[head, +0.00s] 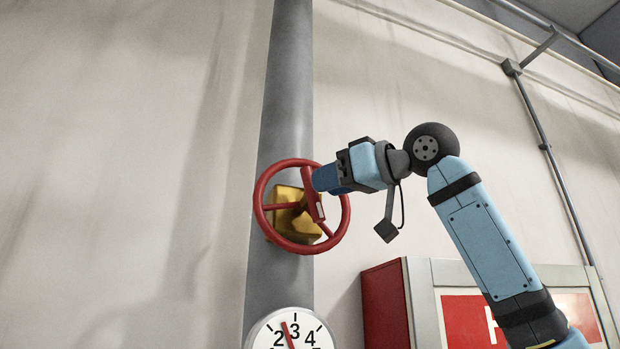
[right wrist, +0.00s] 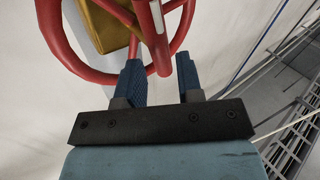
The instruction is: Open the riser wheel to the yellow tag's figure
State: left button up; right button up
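The red riser wheel (head: 281,207) sits on a yellow valve body (head: 290,222) on a grey vertical pipe. A red bar with a white stripe (head: 319,210) stands out at the wheel's right side; it also shows in the right wrist view (right wrist: 152,38). My right gripper (head: 318,181) is at the wheel's upper right. In the right wrist view its two blue fingers are apart, with the bar's end between or just beyond their tips; contact cannot be told. A dial (head: 268,340) below, partly cut off, has its red needle just left of the 3. No yellow tag is visible.
The grey pipe (head: 289,75) runs up the pale wall. A red and white cabinet (head: 385,300) stands at the lower right, behind my right arm. A thin conduit (head: 545,145) runs down the right wall. The wall left of the pipe is clear.

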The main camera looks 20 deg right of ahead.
aim_at(312, 213)
jog(key=p+x, duration=0.1)
jog(key=x, duration=0.3)
jog(key=shift+r, duration=0.1)
jog(key=shift+w, duration=0.1)
jog(key=shift+c, duration=0.5)
